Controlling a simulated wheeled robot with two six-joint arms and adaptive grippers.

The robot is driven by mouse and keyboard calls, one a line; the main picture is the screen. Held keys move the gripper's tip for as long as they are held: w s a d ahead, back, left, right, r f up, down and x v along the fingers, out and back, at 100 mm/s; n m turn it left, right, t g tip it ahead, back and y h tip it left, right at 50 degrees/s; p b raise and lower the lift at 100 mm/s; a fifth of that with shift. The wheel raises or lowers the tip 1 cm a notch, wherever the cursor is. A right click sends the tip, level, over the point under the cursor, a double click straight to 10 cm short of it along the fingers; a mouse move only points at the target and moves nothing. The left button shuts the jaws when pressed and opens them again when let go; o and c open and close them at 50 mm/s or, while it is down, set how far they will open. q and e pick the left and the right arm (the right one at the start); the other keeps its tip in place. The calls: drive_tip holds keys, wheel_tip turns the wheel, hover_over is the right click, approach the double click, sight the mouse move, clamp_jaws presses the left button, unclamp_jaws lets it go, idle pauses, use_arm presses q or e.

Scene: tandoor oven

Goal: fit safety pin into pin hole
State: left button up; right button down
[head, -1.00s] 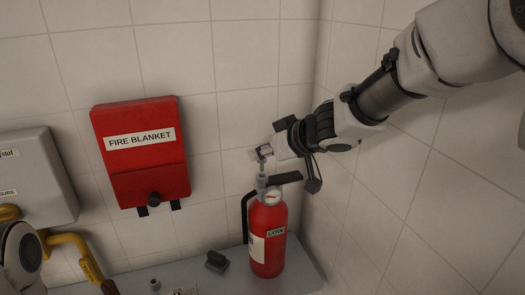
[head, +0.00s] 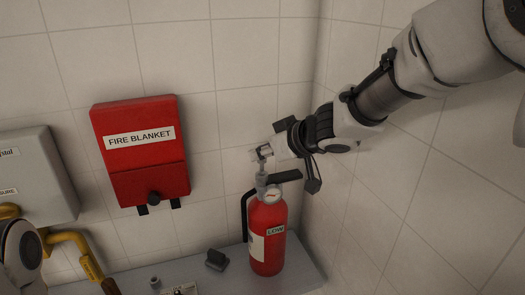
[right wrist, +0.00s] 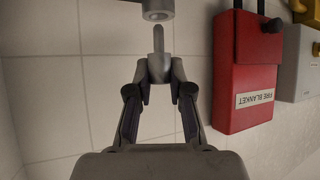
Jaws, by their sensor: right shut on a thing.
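The grey safety pin (right wrist: 158,45) is held between the fingertips of my right gripper (right wrist: 158,75), which is shut on its thicker base. Its slim tip points at the grey round fitting (right wrist: 158,9) with the pin hole, and a small gap shows between them. In the head view my right gripper (head: 264,152) is just above the grey fitting (head: 261,180) on top of the red fire extinguisher (head: 267,235). The pin there is small and mostly hidden. The inside of the hole is not visible. My left gripper is out of view.
A red fire blanket box (head: 140,155) hangs on the tiled wall to the left. A grey wall box (head: 40,180) and yellow pipe (head: 70,240) are farther left. A small dark object (head: 216,260) lies on the grey shelf (head: 305,277).

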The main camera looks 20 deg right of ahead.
sight(263, 162)
drive_tip(key=shift+f+b, duration=1.1)
drive_tip(key=shift+f, duration=0.55)
drive_tip(key=c, duration=1)
unclamp_jaws()
drive_tip(key=shift+s+d+r+p, duration=0.2)
drive_tip(key=shift+s+r+p, duration=0.15)
drive_tip(key=shift+r+p, duration=0.1)
drive_tip(key=p+v, duration=0.2)
drive_tip(key=v, duration=0.5)
drive_tip(key=shift+s+f+p, duration=0.1)
drive_tip(key=shift+p, duration=0.25)
